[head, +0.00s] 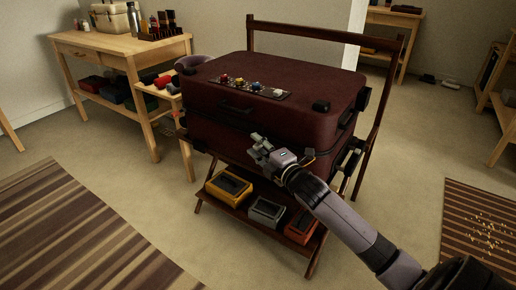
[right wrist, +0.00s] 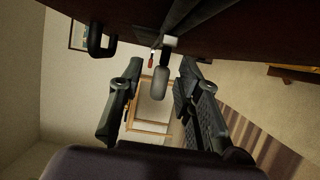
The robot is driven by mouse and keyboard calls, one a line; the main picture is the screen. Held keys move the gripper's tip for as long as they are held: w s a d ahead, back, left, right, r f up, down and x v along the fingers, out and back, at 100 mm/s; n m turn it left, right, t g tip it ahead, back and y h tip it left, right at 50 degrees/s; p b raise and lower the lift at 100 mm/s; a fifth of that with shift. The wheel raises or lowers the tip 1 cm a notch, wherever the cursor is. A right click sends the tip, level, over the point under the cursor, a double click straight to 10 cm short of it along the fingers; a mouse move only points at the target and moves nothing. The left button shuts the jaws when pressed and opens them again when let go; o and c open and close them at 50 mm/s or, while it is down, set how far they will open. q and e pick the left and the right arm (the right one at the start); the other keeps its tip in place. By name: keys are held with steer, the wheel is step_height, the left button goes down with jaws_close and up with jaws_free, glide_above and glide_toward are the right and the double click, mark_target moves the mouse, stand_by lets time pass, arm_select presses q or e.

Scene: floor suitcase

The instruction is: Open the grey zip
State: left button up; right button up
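The dark red suitcase (head: 270,90) lies closed on a wooden rack, with its zip seam running around the side. In the right wrist view its dark side (right wrist: 240,35) fills the top. A grey zip pull (right wrist: 158,83) hangs from a pale slider (right wrist: 170,42) there. My right gripper (head: 258,146) is at the front face of the suitcase, near the seam. In the right wrist view the gripper (right wrist: 158,88) is open, with one finger on each side of the grey pull and visible gaps to both. My left gripper is in neither view.
A small red piece (right wrist: 152,60) shows beyond the grey pull. Yellow (head: 229,187), grey (head: 266,211) and orange (head: 301,226) boxes sit on the rack's lower shelf. A wooden table (head: 115,46) stands at the left. Floor in front is clear.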

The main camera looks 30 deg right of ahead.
steer(key=shift+w, duration=0.1)
steer(key=shift+c, duration=0.2)
jaws_close()
stand_by(0.7)
